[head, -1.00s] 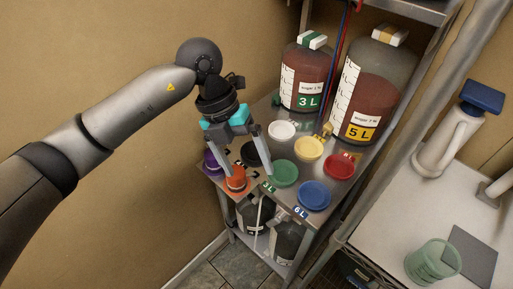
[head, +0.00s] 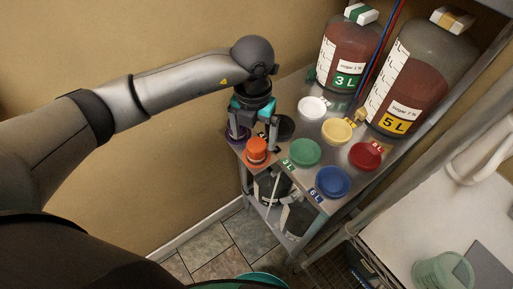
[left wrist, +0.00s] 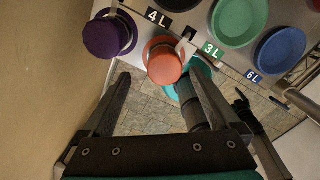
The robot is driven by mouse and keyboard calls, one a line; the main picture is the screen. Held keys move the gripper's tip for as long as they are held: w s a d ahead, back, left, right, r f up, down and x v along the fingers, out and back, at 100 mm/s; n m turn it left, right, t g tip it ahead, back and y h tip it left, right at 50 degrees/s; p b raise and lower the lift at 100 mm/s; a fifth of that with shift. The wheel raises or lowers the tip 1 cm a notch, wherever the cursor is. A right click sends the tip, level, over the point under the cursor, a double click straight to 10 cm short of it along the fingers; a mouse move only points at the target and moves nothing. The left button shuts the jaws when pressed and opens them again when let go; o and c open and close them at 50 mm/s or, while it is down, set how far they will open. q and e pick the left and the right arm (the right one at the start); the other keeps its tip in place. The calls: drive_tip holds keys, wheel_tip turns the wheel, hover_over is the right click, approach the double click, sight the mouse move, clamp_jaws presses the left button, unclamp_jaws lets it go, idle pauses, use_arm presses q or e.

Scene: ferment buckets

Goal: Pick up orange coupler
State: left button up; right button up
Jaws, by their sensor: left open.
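The orange coupler (head: 257,150) stands upright at the near left corner of the steel shelf (head: 297,183). It has a round cap on a wider flange and also shows in the left wrist view (left wrist: 164,64). My left gripper (head: 257,142) is open just above and behind it in the head view. In the left wrist view the orange coupler lies ahead between the two fingers (left wrist: 158,80), with no visible contact. The purple coupler (left wrist: 107,37) is close to its left, and it is partly hidden by my gripper in the head view. My right gripper is not seen.
Black (head: 286,127), white (head: 312,107), yellow (head: 337,131), green (head: 305,152), red (head: 365,155) and blue (head: 333,182) round pieces share the shelf top. Large jugs marked 3 L (head: 350,53) and 5 L (head: 420,75) stand behind. A white counter (head: 405,235) is at right.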

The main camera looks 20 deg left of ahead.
sight(257, 143)
use_arm(q)
drive_tip(key=f, duration=0.5)
drive_tip(key=shift+w+d, duration=0.1)
drive_tip(key=shift+d, duration=0.2)
drive_tip(key=shift+r, duration=0.1)
clamp_jaws()
idle(0.4)
